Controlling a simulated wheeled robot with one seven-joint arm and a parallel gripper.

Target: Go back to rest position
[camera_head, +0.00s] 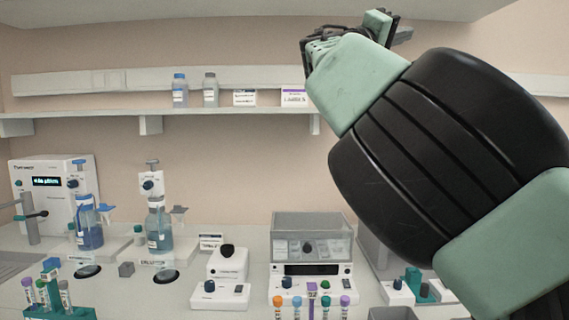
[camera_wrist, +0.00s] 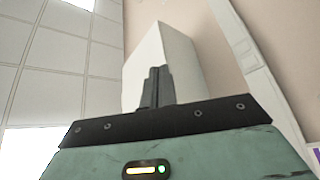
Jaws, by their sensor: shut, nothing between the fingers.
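My gripper (camera_wrist: 157,86) shows in the wrist view with its two dark fingers together and nothing between them. It points up toward the ceiling and a white box-like cabinet or shelf end, touching nothing that I can see. In the head view my arm is raised and folded across the right side. The wrist end of my gripper (camera_head: 380,25) is at the top, above the wall shelf; its fingertips are hard to make out there.
Below is a bench with a blue-liquid bottle (camera_head: 159,228), a clear-lidded instrument (camera_head: 311,240) and a green rack of capped tubes (camera_head: 68,312). A wall shelf (camera_head: 215,122) holds two bottles and small cards. My arm hides the bench's right part.

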